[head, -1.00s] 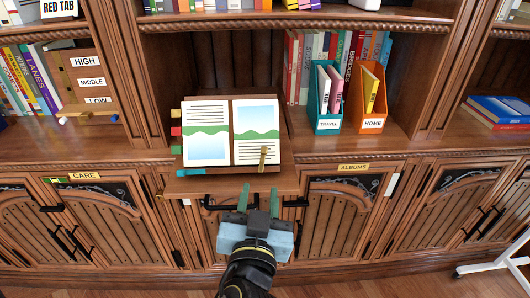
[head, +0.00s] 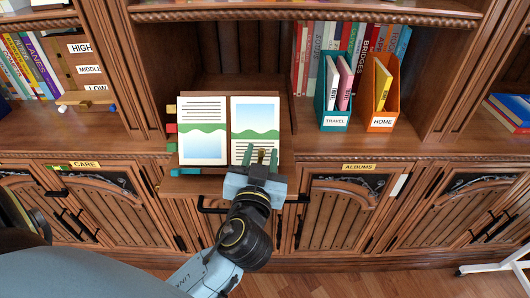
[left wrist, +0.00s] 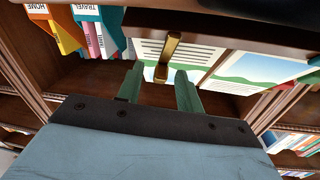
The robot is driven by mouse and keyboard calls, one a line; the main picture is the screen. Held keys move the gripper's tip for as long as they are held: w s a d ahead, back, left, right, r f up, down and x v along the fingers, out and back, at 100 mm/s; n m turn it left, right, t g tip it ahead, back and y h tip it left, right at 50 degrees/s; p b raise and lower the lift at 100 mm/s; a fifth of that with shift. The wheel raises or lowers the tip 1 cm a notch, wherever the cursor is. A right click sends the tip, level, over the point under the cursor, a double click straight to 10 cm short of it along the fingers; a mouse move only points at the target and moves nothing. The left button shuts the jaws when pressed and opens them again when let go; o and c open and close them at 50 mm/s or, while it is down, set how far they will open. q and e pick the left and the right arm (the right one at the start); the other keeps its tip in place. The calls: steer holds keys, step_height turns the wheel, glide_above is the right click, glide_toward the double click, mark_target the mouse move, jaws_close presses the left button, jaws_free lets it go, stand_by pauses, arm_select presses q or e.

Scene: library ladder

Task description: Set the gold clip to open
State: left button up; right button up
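The gold clip (head: 261,155) is at the lower edge of the right page of the open book (head: 203,130) on the stand. In the left wrist view the clip (left wrist: 169,52) is a narrow gold bar lying over the page edge. My left gripper (head: 260,160) is in front of the book, with green fingers apart. In the left wrist view the left gripper (left wrist: 158,80) has one finger on each side of the clip's near end, with gaps visible. My right gripper is not in view.
A teal TRAVEL holder (head: 333,119) and an orange HOME holder (head: 381,118) stand right of the book. Coloured tabs (head: 171,128) line the book's left edge. Cabinet doors (head: 335,215) with dark handles are below. A white stand (head: 495,266) is at lower right.

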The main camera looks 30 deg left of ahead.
arm_select(q)
jaws_close()
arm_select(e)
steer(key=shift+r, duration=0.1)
